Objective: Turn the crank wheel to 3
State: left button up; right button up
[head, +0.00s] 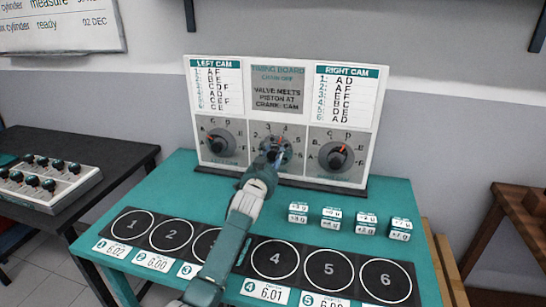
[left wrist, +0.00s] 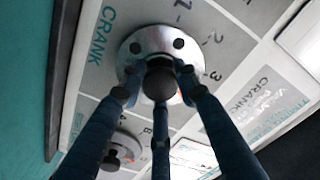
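The crank wheel (head: 286,152) is in the lower middle of the upright timing board (head: 279,122), with numbers around it. In the left wrist view the crank wheel (left wrist: 150,45) is a silver disc with dark holes and a dark round knob (left wrist: 160,84) at its centre. My left gripper (head: 271,155) is at the wheel and covers part of it in the head view. In the wrist view the left gripper's fingers (left wrist: 159,92) close around the knob and seem to touch it. The numbers 1, 2 and 3 show beside the disc; the pointer's exact setting is hidden. My right gripper is not in view.
Left cam dial (head: 219,143) and right cam dial (head: 335,156) flank the wheel. Several small white-labelled blocks (head: 331,217) stand on the teal table (head: 400,195), right of my arm. A dark strip of numbered circles (head: 301,270) lies in front. A control box (head: 48,188) is at left.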

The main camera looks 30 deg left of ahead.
pick_arm(q)
jog(key=shift+f+n, duration=0.15)
jog(key=shift+n, duration=0.25)
jog(key=n+p, duration=0.1)
jog(key=n, duration=0.3)
jog(key=shift+f, duration=0.1)
jog(key=shift+f+n, duration=0.1)
jog(key=shift+n, duration=1.4)
jog(key=shift+f, duration=0.1)
jog(key=o, duration=1)
jog(key=shift+o, duration=0.7)
jog(key=shift+r, duration=0.2)
